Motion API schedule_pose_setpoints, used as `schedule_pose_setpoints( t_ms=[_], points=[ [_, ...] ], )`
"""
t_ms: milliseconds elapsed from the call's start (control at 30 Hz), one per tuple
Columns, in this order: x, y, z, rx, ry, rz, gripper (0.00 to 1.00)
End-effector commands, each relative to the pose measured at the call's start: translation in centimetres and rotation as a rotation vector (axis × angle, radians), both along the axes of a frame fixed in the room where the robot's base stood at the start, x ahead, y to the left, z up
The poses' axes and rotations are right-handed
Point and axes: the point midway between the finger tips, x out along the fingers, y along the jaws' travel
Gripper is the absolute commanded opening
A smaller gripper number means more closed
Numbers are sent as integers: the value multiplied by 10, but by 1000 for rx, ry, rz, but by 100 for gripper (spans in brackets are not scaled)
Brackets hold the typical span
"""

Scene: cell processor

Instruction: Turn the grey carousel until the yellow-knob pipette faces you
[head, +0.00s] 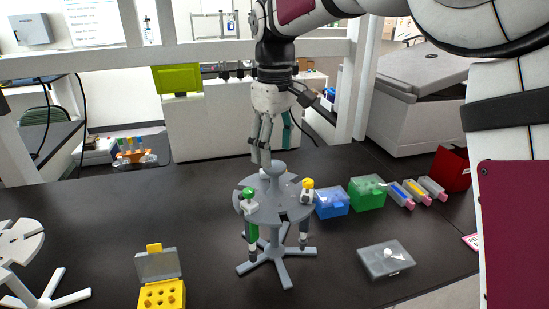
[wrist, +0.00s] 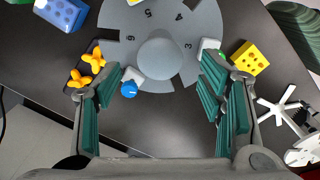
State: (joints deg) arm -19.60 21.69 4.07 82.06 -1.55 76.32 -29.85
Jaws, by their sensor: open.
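The grey carousel (head: 270,212) stands on the dark bench, with numbered slots in its disc and a round central hub (wrist: 163,55). The yellow-knob pipette (head: 307,184) hangs at its right side in the head view; a bit of yellow knob (wrist: 134,2) shows at the top edge of the wrist view. The green-knob pipette (head: 250,194) hangs at the front left. A blue knob (wrist: 129,89) shows at the rim in the wrist view.
A blue box (head: 332,202) and a green box (head: 367,192) stand right of the carousel. A grey case (head: 386,259) lies front right. A yellow rack (head: 162,295) stands front left, near a white stand (head: 18,245).

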Motion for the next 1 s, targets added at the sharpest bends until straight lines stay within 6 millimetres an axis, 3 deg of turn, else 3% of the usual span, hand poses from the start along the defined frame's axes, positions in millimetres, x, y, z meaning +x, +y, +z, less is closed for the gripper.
schedule_pose_setpoints(
  t_ms=[233,600,900,1000],
  points=[
    [-1,0,-29,0,1,0,63],
    [0,0,-34,0,0,0,63],
    [0,0,-34,0,0,0,0],
    [0,0,-34,0,0,0,0]
  ],
)
